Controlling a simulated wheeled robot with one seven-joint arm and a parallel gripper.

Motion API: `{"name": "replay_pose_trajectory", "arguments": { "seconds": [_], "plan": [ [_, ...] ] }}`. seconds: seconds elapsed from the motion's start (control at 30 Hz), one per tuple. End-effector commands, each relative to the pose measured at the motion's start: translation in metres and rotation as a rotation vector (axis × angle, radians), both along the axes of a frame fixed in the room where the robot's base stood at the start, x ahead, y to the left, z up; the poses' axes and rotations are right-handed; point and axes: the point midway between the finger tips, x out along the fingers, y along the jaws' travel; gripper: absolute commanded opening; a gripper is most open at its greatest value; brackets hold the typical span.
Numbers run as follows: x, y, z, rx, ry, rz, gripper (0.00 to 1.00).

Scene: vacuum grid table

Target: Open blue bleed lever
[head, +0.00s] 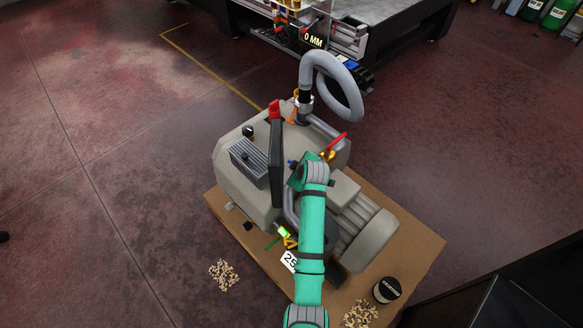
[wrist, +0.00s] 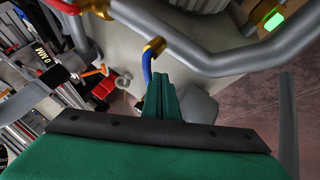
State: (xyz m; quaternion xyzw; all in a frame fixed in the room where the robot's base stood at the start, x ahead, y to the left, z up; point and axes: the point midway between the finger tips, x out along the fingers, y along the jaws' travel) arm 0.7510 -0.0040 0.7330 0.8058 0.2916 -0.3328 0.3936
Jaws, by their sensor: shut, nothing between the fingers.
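The blue bleed lever (wrist: 147,68) shows in the wrist view as a narrow blue bar running down from a brass fitting (wrist: 154,46) on a grey pipe. My gripper (wrist: 163,78) has its green fingers together and empty, with the tips right beside the lever. Whether they touch it I cannot tell. The fingers hide part of the lever's lower end. In the head view my gripper (head: 297,172) is over the middle of the beige pump unit (head: 232,183), and a small blue bit (head: 291,163) shows at its left.
A red lever (head: 334,141) on a brass valve (head: 327,156) is close on the right. A tall dark bar with a red top (head: 275,135) stands on the left. A grey hose (head: 342,78) loops behind. A tin (head: 387,290) stands on the cardboard (head: 415,243).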

Motion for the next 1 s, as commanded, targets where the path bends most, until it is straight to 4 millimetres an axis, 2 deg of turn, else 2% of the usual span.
{"name": "replay_pose_trajectory", "arguments": {
  "seconds": [0.27,0.73,1.0],
  "plan": [
    [-0.005,-0.004,0.006,0.0,-0.002,0.0,0.0],
    [-0.053,-0.02,0.067,0.001,-0.004,-0.001,0.0],
    [-0.066,-0.024,0.083,0.0,-0.001,0.0,0.0]
  ]
}}
